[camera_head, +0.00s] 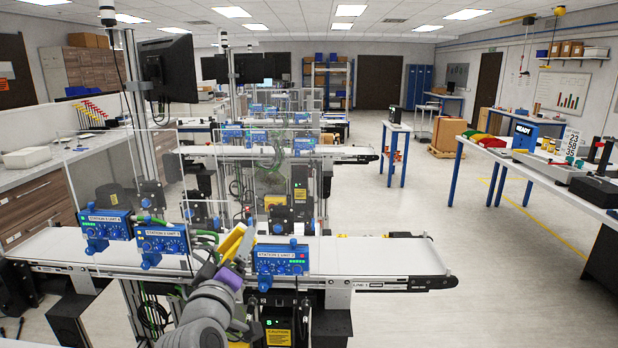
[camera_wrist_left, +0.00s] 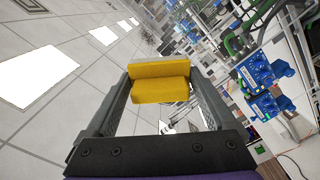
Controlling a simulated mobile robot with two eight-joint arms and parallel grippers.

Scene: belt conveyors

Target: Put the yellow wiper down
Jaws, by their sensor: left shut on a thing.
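The yellow wiper (camera_head: 231,241) is a blocky yellow piece that shows just above the near conveyor in the head view. My left gripper (camera_head: 238,252) comes up from the bottom centre, with a purple band on its wrist, and is shut on the wiper. In the left wrist view the wiper (camera_wrist_left: 160,82) sits between the two dark fingers of the left gripper (camera_wrist_left: 162,92). The wrist is tilted, with ceiling lights behind the wiper. I cannot tell whether the wiper touches anything else. My right gripper is in neither view.
The near conveyor belt (camera_head: 370,256) has bare white surface to the right. Blue control boxes, labelled Station 2 Unit 2 (camera_head: 281,260) and others (camera_head: 162,240), stand along its front edge close to my gripper. A second conveyor (camera_head: 330,151) lies behind. A white side table (camera_head: 520,160) stands right.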

